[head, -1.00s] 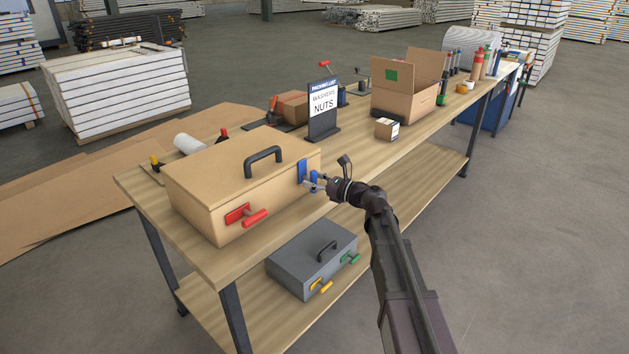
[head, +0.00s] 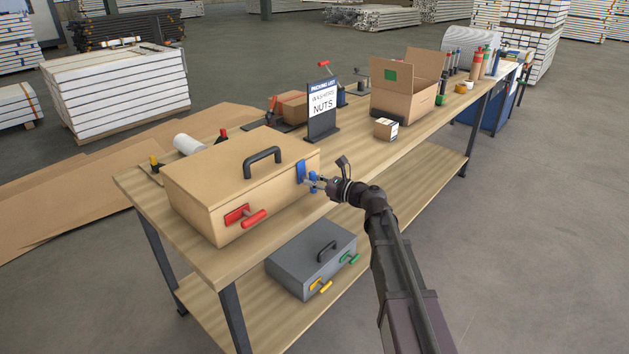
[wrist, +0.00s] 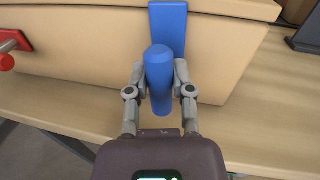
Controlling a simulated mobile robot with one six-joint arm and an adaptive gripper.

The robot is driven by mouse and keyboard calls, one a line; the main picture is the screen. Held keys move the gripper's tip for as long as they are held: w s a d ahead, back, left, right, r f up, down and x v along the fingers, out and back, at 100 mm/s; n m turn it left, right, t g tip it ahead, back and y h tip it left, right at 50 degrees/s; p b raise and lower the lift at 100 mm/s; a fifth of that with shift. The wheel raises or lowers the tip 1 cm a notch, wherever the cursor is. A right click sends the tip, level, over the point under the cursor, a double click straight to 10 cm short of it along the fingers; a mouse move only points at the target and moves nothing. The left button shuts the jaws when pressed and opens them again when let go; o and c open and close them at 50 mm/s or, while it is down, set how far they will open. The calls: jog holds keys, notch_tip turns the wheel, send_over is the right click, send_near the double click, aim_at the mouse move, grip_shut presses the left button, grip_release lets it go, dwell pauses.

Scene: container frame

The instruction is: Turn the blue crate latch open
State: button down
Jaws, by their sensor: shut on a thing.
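The tan crate (head: 205,190) stands on the wooden bench, with a black handle on its lid. Its blue latch (head: 301,172) is at the right end of the front side; in the wrist view the blue plate (wrist: 178,22) lies flat on the crate wall. The blue latch handle (wrist: 159,75) stands out from the plate, close to upright in the wrist view. My gripper (wrist: 159,88) is shut on this handle, one finger on each side. In the head view my gripper (head: 319,182) partly hides the handle.
A red latch (head: 245,216) sits at the crate's left front; it also shows in the wrist view (wrist: 10,45). A grey case (head: 300,268) with yellow and green latches lies on the lower shelf. A sign (head: 323,108) and an open carton (head: 410,95) stand farther along.

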jog(key=n, duration=0.1)
jog(key=n+p, duration=0.1)
jog(key=n, duration=0.1)
jog(key=shift+s+a, duration=0.2)
jog(key=n, duration=0.2)
jog(key=n+h+p, duration=0.1)
jog(key=n, duration=0.1)
jog(key=shift+s+f+n+h, duration=0.1)
jog(key=shift+s+n+h, duration=0.05)
jog(key=shift+n+h, duration=0.15)
jog(key=n, duration=0.3)
jog(key=n+h, duration=0.1)
jog(key=shift+s+a+f+n+t, duration=0.15)
jog(key=shift+f+n+t, duration=0.15)
jog(key=shift+t, duration=0.1)
jog(key=shift+f+n+t+h, duration=0.1)
jog(key=shift+n+t+h, duration=0.35)
jog(key=shift+n, duration=1.05)
jog(key=shift+c, duration=2.4)
grip_release()
